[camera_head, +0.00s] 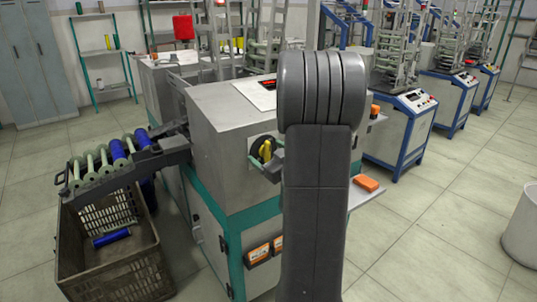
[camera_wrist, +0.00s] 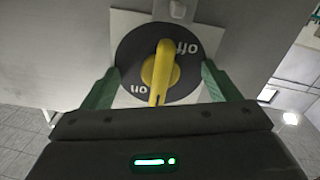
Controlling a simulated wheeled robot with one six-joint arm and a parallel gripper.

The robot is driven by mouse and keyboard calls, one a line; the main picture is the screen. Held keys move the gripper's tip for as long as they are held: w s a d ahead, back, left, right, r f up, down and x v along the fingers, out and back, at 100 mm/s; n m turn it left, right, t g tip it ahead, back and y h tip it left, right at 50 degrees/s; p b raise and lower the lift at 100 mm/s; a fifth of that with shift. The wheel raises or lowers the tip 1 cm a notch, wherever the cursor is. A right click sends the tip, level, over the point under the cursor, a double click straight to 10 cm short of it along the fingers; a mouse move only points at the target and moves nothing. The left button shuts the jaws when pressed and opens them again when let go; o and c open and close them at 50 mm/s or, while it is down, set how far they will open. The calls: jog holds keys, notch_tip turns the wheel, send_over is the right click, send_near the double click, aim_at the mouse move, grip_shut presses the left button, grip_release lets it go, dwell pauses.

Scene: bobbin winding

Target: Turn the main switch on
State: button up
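The main switch is a yellow knob (camera_wrist: 160,72) on a round dark dial, mounted on a light square plate. It also shows on the grey machine's side in the head view (camera_head: 265,149). In the wrist view the dial looks upside down, with "off" at upper right and "on" at lower left. The knob's long grip runs roughly up and down the picture, with its narrow end low, beside "on". My gripper (camera_wrist: 159,68) is open, with one green finger on each side of the dial and the knob between them. I see gaps between the fingers and the knob.
My arm hides part of the machine (camera_head: 230,130) in the head view. A crate (camera_head: 115,265) stands at left under a rack of bobbins (camera_head: 115,160). An orange box (camera_head: 366,183) lies on a ledge right of my arm.

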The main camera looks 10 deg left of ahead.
dwell(0.4)
jog(key=b+v, duration=0.1)
jog(key=v, duration=0.8)
jog(key=shift+a, duration=0.1)
jog(key=p+x, duration=0.1)
jog(key=x, duration=0.8)
jog(key=shift+f+n+b, duration=0.1)
jog(key=shift+n+b, duration=0.2)
jog(key=shift+n, duration=0.3)
